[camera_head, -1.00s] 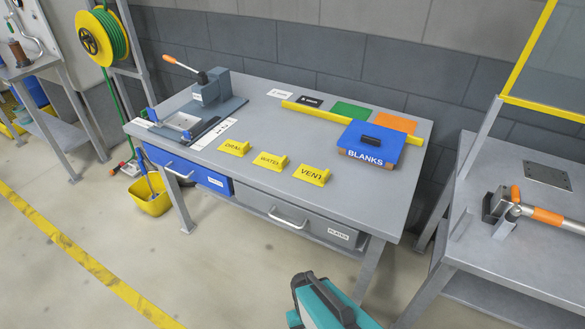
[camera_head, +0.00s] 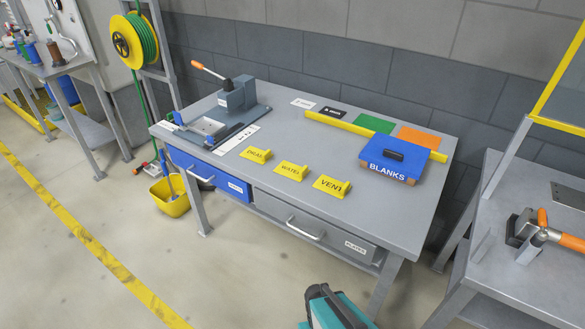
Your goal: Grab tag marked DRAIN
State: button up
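Three yellow tags lie in a row along the front part of the grey workbench (camera_head: 225,172). The leftmost tag (camera_head: 256,154) has small blurred lettering that looks like DRAIN. The middle tag (camera_head: 291,171) seems to read WATER, and the right tag (camera_head: 332,187) reads VENT. Each has a raised yellow tab at its right end. A teal and black body part of mine (camera_head: 335,308) shows at the bottom edge, well in front of the bench and apart from the tags. I cannot make out my gripper's fingers.
A lever press (camera_head: 235,97) stands at the bench's back left. A blue BLANKS box (camera_head: 394,160) sits right of the tags, before a yellow bar (camera_head: 345,125). A yellow bucket (camera_head: 170,196) stands on the floor at left. Another bench (camera_head: 545,245) with an orange-handled tool is at right.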

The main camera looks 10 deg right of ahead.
aim_at(256, 152)
jog(key=k, duration=1.35)
jog(key=u, duration=0.4)
jog(key=i, duration=0.85)
jog(key=u, duration=1.1)
jog(key=i, duration=0.8)
jog(key=u, duration=0.45)
